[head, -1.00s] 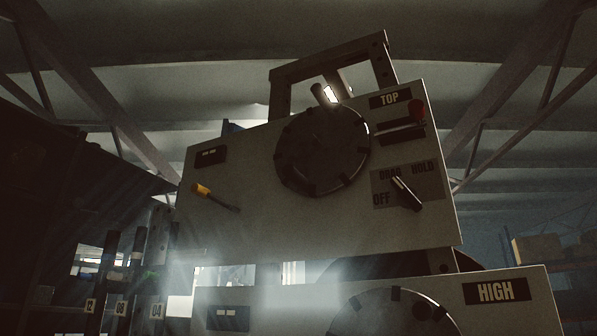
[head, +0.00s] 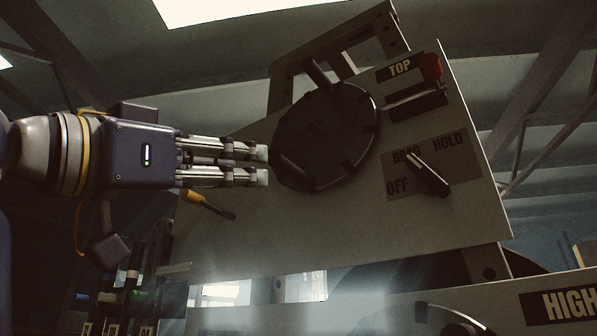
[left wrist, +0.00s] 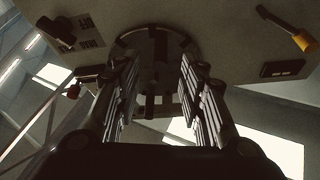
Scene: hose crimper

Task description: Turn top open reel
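The TOP reel (head: 330,130) is a dark round disc with notches around its rim, on a tilted pale panel (head: 300,230). A dark peg (head: 318,76) sticks out at its upper rim, and a dark bar shows at its left edge. My left gripper (head: 264,166) points right, its fingertips close to the reel's left edge. Whether they touch it I cannot tell. In the left wrist view the two fingers (left wrist: 160,70) stand apart, with the reel (left wrist: 155,40) ahead and dark parts of it visible between them. My right gripper is in neither view.
The panel carries a black selector switch (head: 428,176) marked OFF, DRAG and HOLD, a red knob (head: 431,66), and a yellow-handled lever (head: 205,203) just below my left fingers. A HIGH panel (head: 450,305) stands below. A metal frame (head: 392,30) rises behind the reel.

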